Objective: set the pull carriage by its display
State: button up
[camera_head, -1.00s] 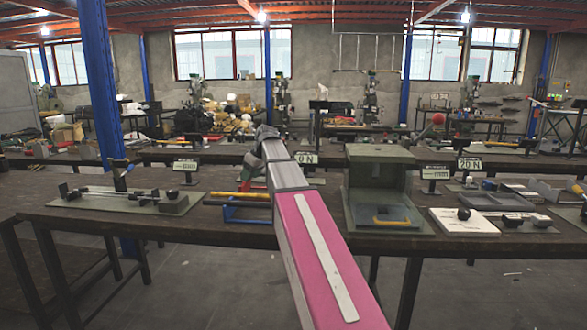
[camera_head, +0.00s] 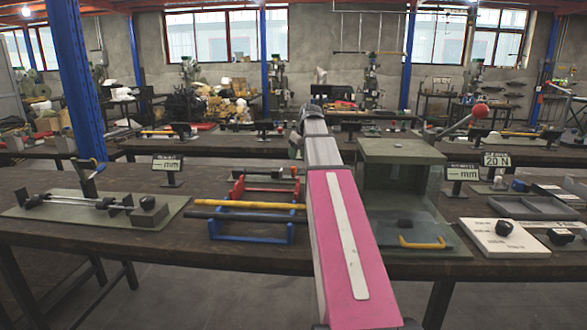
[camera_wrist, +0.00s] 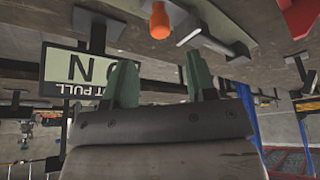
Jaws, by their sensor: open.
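The wrist view is upside down. It shows my gripper (camera_wrist: 160,82) with two green fingers apart and nothing between them. A display (camera_wrist: 90,72) reading "N", with "PULL" on its label, stands beside the left finger; its number is partly hidden. Beyond the fingers are an orange knob (camera_wrist: 160,22) and a grey bar with a black block (camera_wrist: 218,42). I cannot tell whether these belong to the pull carriage. In the head view my arm hides my fingers and that display. A rail fixture (camera_head: 85,204) with black knobs and a grey block lies on a green plate at left.
Displays show "— mm" at left (camera_head: 167,164) and right (camera_head: 462,172), and "20 N" (camera_head: 496,159) at right. Red and blue racks (camera_head: 250,232) hold rods left of my arm. A white board (camera_head: 503,238) lies farther right.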

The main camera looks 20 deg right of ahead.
aim_at(294, 168)
jog(key=x, duration=0.8)
